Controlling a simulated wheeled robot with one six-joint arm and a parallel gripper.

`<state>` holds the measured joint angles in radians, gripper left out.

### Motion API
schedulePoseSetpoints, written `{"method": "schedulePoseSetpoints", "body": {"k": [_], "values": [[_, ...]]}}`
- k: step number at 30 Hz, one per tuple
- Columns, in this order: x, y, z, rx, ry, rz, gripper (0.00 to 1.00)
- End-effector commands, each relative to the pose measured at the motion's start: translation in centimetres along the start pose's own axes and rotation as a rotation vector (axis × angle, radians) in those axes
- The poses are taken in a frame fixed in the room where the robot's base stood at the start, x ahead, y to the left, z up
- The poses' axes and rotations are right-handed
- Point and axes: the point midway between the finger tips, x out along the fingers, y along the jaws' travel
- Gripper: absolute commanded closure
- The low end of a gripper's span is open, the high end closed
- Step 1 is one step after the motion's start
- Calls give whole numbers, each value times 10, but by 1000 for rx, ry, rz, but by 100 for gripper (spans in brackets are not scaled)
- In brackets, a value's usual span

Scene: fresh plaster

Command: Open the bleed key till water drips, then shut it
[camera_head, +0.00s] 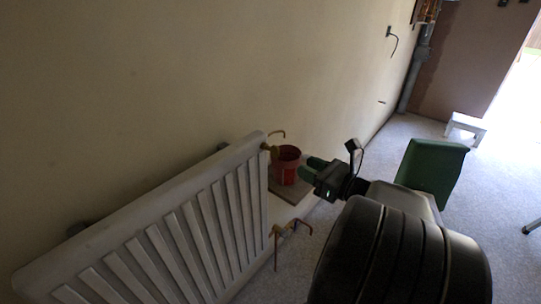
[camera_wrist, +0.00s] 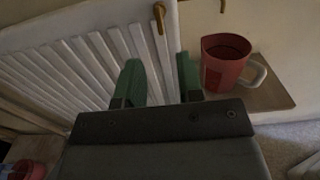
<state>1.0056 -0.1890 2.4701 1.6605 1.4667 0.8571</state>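The white radiator (camera_head: 215,215) stands along the wall at the left, and its ribs fill the left of the wrist view (camera_wrist: 85,65). A brass bleed key (camera_head: 268,148) sits at its upper right end; a brass piece there also shows in the wrist view (camera_wrist: 160,18). A thin bent tube shows above the key. A red mug (camera_head: 287,172) stands on a small shelf (camera_head: 292,192) beside the radiator's end; it is also in the wrist view (camera_wrist: 226,68). My gripper (camera_head: 312,168) has green fingers, apart and empty (camera_wrist: 161,75), just right of the mug in the head view. No water is visible.
Brass pipework (camera_head: 288,230) juts out low at the radiator's end. A green upright object (camera_head: 430,170) stands behind my arm, and a white stool (camera_head: 466,123) stands farther back. The grey floor between them is mostly clear. A reddish container (camera_wrist: 28,170) is at the wrist view's lower left.

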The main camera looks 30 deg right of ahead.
Motion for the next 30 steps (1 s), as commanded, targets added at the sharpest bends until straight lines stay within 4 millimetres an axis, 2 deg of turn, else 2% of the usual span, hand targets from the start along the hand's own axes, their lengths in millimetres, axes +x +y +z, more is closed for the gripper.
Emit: {"method": "schedulePoseSetpoints", "body": {"k": [12, 18, 24, 30], "values": [[77, 2, 0, 0, -2, 7, 66], [107, 1, 0, 0, -1, 4, 66], [123, 1, 0, -1, -1, 2, 66], [128, 0, 0, -1, 0, 0, 66]]}}
